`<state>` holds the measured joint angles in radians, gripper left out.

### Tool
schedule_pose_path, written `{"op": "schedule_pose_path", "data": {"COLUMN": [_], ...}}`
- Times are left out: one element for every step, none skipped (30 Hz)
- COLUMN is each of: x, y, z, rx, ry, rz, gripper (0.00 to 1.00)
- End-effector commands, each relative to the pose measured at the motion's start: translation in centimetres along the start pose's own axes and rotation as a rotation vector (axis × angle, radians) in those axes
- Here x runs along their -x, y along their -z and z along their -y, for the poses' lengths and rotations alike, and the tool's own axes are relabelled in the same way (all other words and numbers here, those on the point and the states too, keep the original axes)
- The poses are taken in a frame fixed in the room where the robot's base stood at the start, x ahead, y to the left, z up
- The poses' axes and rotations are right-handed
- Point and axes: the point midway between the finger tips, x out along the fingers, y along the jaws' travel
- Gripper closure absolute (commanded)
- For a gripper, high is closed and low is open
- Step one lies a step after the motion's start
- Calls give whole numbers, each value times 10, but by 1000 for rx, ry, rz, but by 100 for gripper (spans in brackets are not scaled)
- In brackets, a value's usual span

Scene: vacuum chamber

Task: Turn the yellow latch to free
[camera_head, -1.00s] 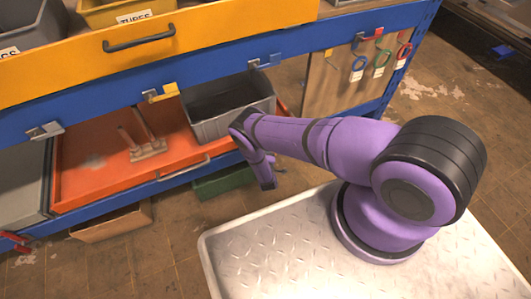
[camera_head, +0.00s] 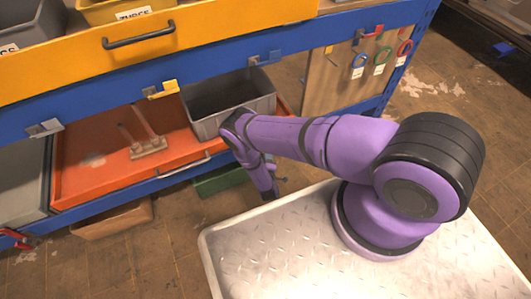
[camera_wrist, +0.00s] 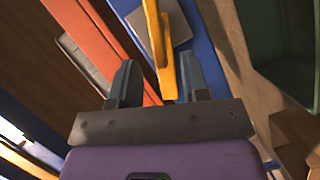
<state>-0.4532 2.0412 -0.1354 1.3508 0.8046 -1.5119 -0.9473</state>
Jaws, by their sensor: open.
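A yellow latch (camera_wrist: 160,45) stands out from a grey plate (camera_wrist: 165,28) on a blue beam in the wrist view. Its yellow arm reaches down between the two fingers of my gripper (camera_wrist: 158,80), which is open. The right finger is close beside the latch, with a wider gap on the left; I cannot tell whether it touches. In the head view my wrist hangs low in front of the lower blue beam, and the fingers are not clear there. Another yellow latch (camera_head: 163,89) sits on the upper blue beam in that view, away from my gripper.
An orange drawer (camera_head: 90,168) with a grey handle holds a grey bin (camera_head: 207,124) and a wooden piece (camera_head: 148,147). A green box (camera_head: 218,180) is below the lower beam, close to my wrist. Grey latches (camera_head: 265,58) line the upper beam.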

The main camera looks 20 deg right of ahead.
Motion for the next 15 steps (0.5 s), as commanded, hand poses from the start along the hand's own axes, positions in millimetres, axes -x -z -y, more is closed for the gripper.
{"op": "schedule_pose_path", "data": {"x": [10,14,20,25,29,33,36,38,41,42,44,45,45,46,46], "y": [1,0,1,1,1,1,1,1,1,1,1,1,1,1,1], "z": [1,1,0,0,0,0,0,0,0,0,0,0,0,0,0], "rx": [0,0,1,1,1,0,0,-1,-1,-1,-1,-1,-1,-2,-2], "ry": [2,3,2,1,2,1,1,1,0,0,0,0,0,0,0], "rz": [-1,-1,-2,-2,-2,-1,-1,-1,-1,-1,-1,-1,-1,-1,-1], "gripper": [58,58,58,58,58,58,58,58,58,58,58,58,58,58,58]}}
